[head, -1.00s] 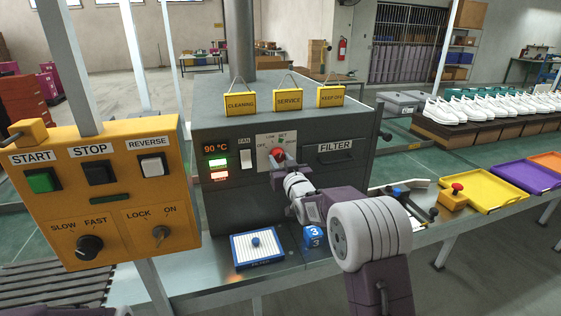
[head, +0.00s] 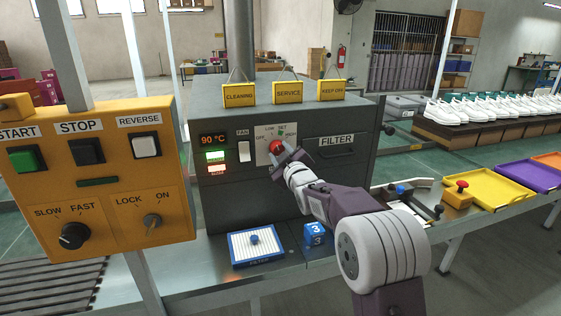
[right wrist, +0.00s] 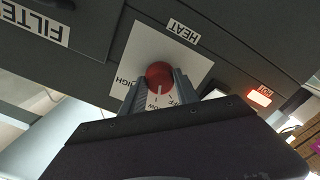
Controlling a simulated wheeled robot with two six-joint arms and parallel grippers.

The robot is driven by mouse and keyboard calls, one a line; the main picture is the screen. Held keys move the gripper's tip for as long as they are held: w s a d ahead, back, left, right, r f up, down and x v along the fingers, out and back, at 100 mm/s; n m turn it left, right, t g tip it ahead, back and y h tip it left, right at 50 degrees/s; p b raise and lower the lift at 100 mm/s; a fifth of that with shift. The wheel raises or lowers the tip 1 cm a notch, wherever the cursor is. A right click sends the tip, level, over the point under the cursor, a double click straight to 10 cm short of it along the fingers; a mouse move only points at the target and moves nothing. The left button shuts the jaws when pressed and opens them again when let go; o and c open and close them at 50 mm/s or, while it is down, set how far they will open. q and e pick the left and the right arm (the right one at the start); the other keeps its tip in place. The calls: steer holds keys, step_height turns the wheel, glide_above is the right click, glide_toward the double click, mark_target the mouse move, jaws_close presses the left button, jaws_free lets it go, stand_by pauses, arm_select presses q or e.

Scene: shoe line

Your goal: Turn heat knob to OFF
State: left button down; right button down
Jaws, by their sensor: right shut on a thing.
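The red heat knob (head: 277,146) sits on a white dial plate (head: 262,157) on the dark oven front. The plate is marked OFF, LOW, SET and HIGH from left to right in the head view. My right gripper (head: 285,157) has its fingers on either side of the knob and is shut on it. The right wrist view shows the knob (right wrist: 159,74) upside down between the fingers (right wrist: 160,90). Its white pointer line points down in that picture, near the LOW mark. The fingers partly cover the other marks. My left gripper is not in view.
The oven display (head: 213,139) reads 90 °C above a green and a red lamp. A FAN switch (head: 244,151) is left of the dial and a FILTER drawer (head: 337,154) is right of it. A yellow control panel (head: 97,200) stands at the left, close to the camera.

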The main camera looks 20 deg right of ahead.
steer(key=n+b, duration=0.3)
steer(key=n, duration=0.1)
steer(key=shift+f+n+b, duration=0.15)
steer(key=shift+n+b, duration=1.45)
steer(key=shift+n, duration=0.4)
steer(key=shift+r, duration=0.2)
steer(key=c, duration=0.9)
jaws_free()
steer(key=s+b, duration=0.1)
steer(key=s, duration=0.8)
steer(key=shift+d, duration=0.2)
